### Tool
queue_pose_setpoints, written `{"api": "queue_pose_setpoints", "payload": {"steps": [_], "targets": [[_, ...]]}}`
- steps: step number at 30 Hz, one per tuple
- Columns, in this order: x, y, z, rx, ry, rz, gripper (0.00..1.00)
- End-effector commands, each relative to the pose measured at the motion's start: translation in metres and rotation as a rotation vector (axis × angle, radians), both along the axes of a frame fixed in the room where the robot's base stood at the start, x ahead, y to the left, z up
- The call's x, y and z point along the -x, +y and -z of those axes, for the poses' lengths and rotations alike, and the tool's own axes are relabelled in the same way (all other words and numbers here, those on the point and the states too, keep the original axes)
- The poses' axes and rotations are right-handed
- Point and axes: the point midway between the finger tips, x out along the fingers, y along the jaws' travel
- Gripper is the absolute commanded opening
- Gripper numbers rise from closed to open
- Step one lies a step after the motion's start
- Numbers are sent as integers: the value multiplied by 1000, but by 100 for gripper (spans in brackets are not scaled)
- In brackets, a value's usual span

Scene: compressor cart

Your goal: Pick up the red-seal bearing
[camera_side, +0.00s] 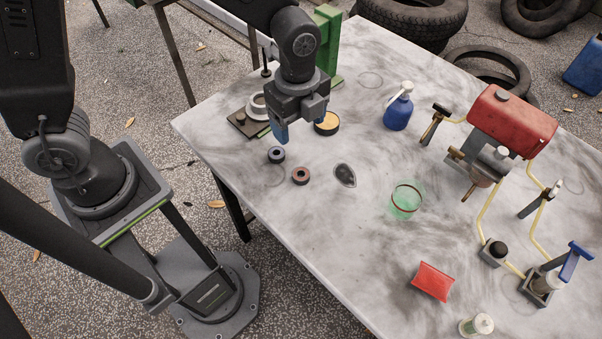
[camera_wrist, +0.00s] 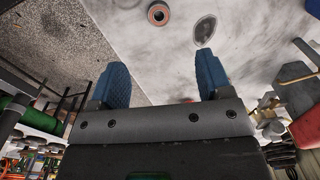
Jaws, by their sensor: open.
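The red-seal bearing (camera_side: 300,175) is a small ring with a reddish-brown face and a dark hole, lying flat on the table. It also shows at the top of the wrist view (camera_wrist: 158,13), beyond the fingertips. A similar ring with a dark grey-blue face (camera_side: 276,155) lies just left of and behind it, apart from it. My gripper (camera_side: 300,129) has blue fingers and hangs above the table, behind both rings and clear of them. In the wrist view my gripper (camera_wrist: 162,60) is open, with nothing between its fingers.
A dark oval patch (camera_side: 345,175) lies right of the red-seal bearing. A round tin (camera_side: 327,124) stands close behind my gripper.

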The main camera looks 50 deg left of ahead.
Motion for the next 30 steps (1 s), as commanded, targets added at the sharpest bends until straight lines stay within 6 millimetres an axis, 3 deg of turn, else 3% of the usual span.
{"api": "queue_pose_setpoints", "payload": {"steps": [5,15,23,30], "targets": [[-1,-4,19,-5,14,44,72],[0,-4,80,-5,14,40,72],[1,-5,99,-5,12,40,72],[4,-10,133,-5,13,38,72]]}}
